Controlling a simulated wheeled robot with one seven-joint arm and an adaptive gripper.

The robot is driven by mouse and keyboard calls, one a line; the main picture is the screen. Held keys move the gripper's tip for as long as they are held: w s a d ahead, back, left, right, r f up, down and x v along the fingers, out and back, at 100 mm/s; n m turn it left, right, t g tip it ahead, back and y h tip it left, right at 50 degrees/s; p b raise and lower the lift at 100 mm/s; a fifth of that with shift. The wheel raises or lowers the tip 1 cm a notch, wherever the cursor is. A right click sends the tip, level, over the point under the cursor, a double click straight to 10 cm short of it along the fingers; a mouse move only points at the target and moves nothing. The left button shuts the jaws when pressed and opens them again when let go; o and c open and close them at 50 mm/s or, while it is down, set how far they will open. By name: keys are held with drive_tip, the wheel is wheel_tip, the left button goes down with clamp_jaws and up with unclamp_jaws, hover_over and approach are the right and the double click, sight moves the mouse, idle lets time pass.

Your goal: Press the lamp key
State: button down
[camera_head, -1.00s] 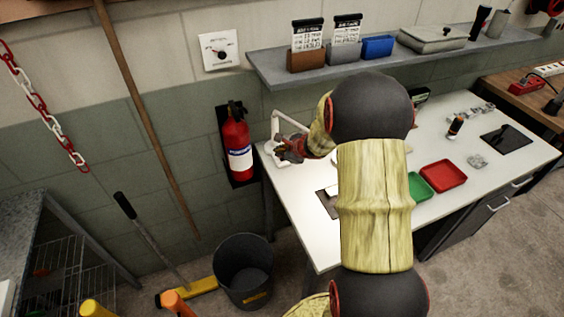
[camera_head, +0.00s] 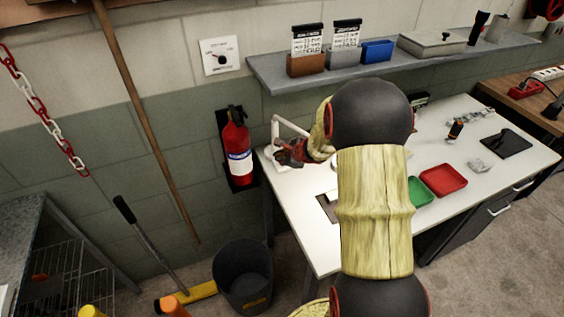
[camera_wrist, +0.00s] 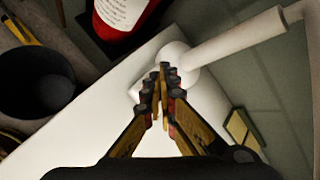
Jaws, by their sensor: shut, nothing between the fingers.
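The white desk lamp (camera_head: 278,127) stands at the table's left back corner, beside the wall. In the wrist view its thick white arm (camera_wrist: 238,42) rises to the upper right from a rounded joint on its pale base. My gripper (camera_head: 281,152) is at the lamp's base in the head view. In the wrist view my gripper (camera_wrist: 163,76) is shut and empty, its fingertips over the lamp's base. I cannot tell whether they touch it. The lamp key is not distinguishable; the fingers cover part of the base.
A red fire extinguisher (camera_head: 237,148) hangs on the wall just left of the table (camera_head: 290,205). A grey shelf (camera_head: 375,69) runs above the table. Green (camera_head: 419,191) and red (camera_head: 443,179) trays lie right of my arm. A dark bucket (camera_head: 243,277) stands on the floor.

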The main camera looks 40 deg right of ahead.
drive_tip(key=shift+f, duration=0.15)
idle(0.3)
drive_tip(key=shift+f+b, duration=0.3)
drive_tip(key=shift+b, duration=0.3)
drive_tip(key=shift+f, duration=0.15)
idle(0.4)
drive_tip(key=shift+r, duration=0.65)
wheel_tip(320, 180, up, 6)
drive_tip(key=p, duration=0.4)
drive_tip(key=shift+p, duration=0.4)
